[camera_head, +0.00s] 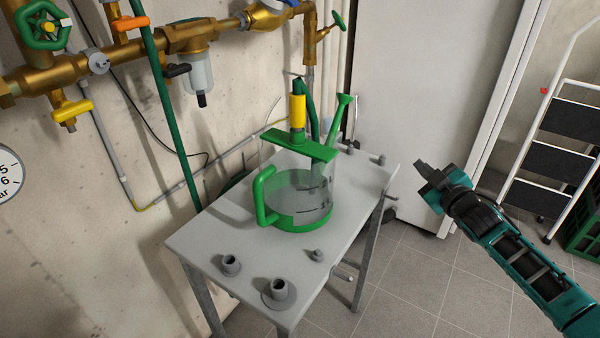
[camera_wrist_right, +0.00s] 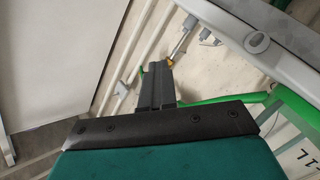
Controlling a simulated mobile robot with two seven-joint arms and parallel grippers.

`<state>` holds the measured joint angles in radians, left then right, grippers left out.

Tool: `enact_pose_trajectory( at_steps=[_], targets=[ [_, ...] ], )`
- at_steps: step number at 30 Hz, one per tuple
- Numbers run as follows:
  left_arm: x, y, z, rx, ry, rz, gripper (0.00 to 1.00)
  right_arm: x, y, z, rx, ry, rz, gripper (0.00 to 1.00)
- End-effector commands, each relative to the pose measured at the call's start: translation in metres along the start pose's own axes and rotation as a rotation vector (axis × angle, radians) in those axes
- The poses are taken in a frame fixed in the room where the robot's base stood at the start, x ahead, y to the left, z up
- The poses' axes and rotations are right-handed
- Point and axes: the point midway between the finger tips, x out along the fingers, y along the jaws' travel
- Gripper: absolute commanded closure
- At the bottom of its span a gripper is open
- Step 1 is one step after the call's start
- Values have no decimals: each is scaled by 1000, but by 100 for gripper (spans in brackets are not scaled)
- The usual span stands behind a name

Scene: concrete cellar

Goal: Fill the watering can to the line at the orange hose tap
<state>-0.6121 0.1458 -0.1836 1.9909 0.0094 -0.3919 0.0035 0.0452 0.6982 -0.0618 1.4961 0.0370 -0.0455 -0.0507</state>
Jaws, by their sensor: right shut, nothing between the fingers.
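The watering can (camera_head: 300,205) is clear with a green base, handle, top bar and spout, and stands upright on a grey table (camera_head: 205,240). Dark marks show on its wall; its lower part looks filled, but the exact level is hard to read. A hose end with a yellow sleeve (camera_head: 298,110) stands over the can's top. The orange tap lever (camera_head: 130,23) is on the brass pipework at upper left. My right gripper (camera_head: 424,170) is shut and empty, right of the table, apart from the can. Its fingers show in the wrist view (camera_wrist_right: 156,85). My left gripper is out of view.
A green hose (camera_head: 165,100) runs down the wall. Yellow (camera_head: 70,110) and green (camera_head: 42,25) valve handles are near the orange lever. Grey fittings (camera_head: 279,290) stand on the table. A stepladder (camera_head: 560,150) and green crate (camera_head: 583,225) are at right; tiled floor between is clear.

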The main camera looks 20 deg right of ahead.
Motion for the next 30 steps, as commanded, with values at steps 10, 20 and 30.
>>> enact_pose_trajectory(
  at_steps=[10,20,30],
  targets=[
    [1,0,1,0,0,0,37,13,31,-10,-53,34,35,100],
    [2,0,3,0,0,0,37,25,60,-20,-102,65,69,100],
    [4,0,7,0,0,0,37,37,89,-29,-148,95,102,100]
  ],
)
